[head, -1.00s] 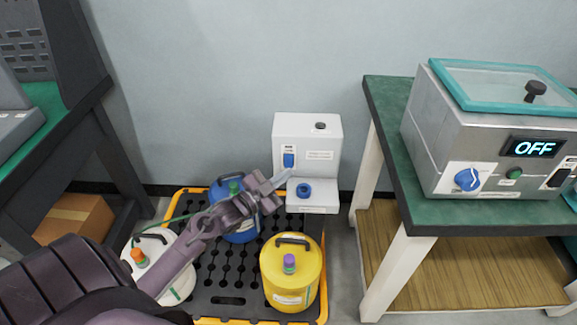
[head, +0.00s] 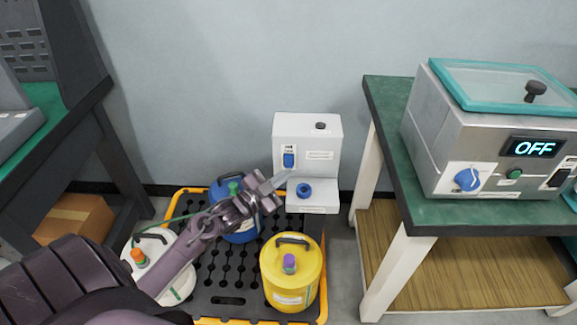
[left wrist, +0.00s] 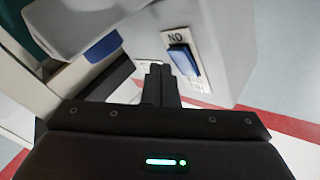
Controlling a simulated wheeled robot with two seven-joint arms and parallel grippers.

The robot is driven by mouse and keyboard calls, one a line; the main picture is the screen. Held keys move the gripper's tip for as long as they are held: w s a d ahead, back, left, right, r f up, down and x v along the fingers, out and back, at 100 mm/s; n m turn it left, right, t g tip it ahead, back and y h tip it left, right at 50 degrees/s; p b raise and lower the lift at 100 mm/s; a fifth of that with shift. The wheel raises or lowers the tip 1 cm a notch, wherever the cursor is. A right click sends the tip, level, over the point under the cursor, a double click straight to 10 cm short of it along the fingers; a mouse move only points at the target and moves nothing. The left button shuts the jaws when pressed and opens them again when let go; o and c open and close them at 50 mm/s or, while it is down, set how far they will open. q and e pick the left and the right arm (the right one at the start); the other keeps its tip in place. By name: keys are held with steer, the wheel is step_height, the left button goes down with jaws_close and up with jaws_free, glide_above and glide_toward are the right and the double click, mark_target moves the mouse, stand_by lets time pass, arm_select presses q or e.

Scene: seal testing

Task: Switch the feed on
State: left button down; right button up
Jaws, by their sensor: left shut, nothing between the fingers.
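A white feed unit (head: 308,140) stands against the wall behind the pallet, with a blue rocker switch (head: 288,160) on its front left and a blue ring (head: 304,190) on its lower step. In the left wrist view the blue rocker switch (left wrist: 183,60) sits on a white label plate, its lettering only partly readable. My left gripper (head: 286,177) is shut and empty, its tips just below the switch in the head view. In the left wrist view the shut fingers (left wrist: 159,72) point just left of the switch; I cannot tell whether they touch the unit. My right gripper is not in view.
A spill pallet (head: 210,283) with yellow edges holds a blue, a yellow (head: 292,268) and a white container (head: 160,257). On the right, a green-topped table (head: 393,160) bears a machine (head: 480,140) whose display reads OFF. A cardboard box (head: 75,217) sits under the left bench.

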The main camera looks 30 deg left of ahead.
arm_select(q)
steer(key=shift+w+a, duration=0.1)
steer(key=shift+w, duration=0.05)
steer(key=shift+w+a, duration=0.15)
steer(key=shift+w, duration=0.1)
steer(key=shift+w+a, duration=0.15)
steer(key=shift+w, duration=0.1)
stand_by(0.8)
steer(key=shift+s, duration=0.1)
steer(key=shift+s+d+p, duration=0.4)
steer(key=shift+s+p, duration=0.05)
steer(key=shift+s, duration=0.15)
steer(key=s+d+p, duration=0.1)
steer(key=s+p, duration=0.1)
steer(key=s+d+p, duration=0.1)
steer(key=s, duration=0.1)
steer(key=shift+s+d+r+p, duration=0.1)
steer(key=shift+d+r+p, duration=0.2)
steer(key=shift+p, duration=0.05)
